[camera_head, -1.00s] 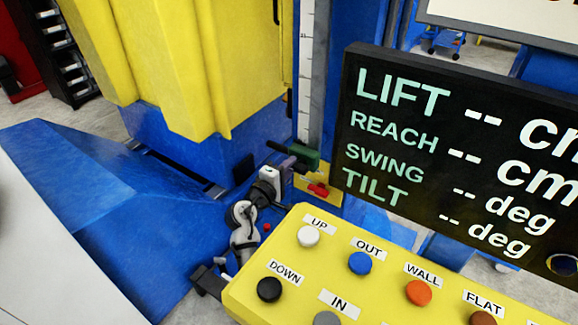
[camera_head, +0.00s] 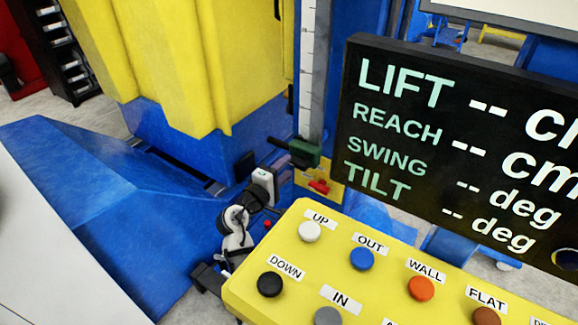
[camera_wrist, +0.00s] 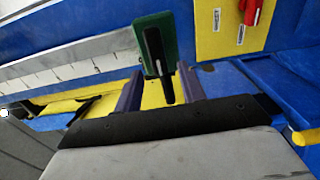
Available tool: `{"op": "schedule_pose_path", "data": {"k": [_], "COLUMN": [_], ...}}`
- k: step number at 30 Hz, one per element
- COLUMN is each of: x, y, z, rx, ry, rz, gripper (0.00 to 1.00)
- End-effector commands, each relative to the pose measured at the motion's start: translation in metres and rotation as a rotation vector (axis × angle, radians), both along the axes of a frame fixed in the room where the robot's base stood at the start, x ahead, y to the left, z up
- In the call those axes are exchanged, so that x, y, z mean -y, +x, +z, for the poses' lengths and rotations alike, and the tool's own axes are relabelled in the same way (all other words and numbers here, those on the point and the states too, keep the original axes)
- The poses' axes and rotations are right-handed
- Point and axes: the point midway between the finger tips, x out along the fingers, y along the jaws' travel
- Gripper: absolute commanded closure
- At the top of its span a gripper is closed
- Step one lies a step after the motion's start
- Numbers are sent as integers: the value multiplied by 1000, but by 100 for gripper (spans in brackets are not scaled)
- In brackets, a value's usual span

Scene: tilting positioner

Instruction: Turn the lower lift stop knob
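A green stop block (camera_head: 305,152) with a black knob handle sits at the lower end of the scale on the blue column. In the wrist view the green block (camera_wrist: 172,40) carries the black handle (camera_wrist: 154,50), which points down the picture toward my gripper. My gripper (camera_wrist: 156,78) is open, with one dark finger on each side of the handle's lower end. I cannot tell whether either finger touches it. In the head view my gripper (camera_head: 268,180) is small, just below and left of the green block, and its fingers are hard to make out.
A yellow plate (camera_wrist: 232,28) with a red knob (camera_wrist: 250,10) is just right of the green block. The yellow button box (camera_head: 385,285) and black display (camera_head: 450,150) stand close on the right in the head view. A blue base (camera_head: 110,215) lies at left.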

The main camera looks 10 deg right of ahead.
Motion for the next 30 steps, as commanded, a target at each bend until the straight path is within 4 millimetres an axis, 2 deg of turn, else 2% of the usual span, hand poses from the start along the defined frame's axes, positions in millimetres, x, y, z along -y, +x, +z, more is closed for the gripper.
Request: {"op": "schedule_pose_path", "data": {"k": [6, 13, 19, 30], "x": [-39, -67, -75, -76], "y": [-37, -65, -75, -75], "z": [-4, -3, -1, -1], "rx": [-1, -1, -2, -2], "ry": [-1, 0, -1, -1], "rz": [5, 4, 0, 0], "gripper": [60, 60, 60, 60]}}
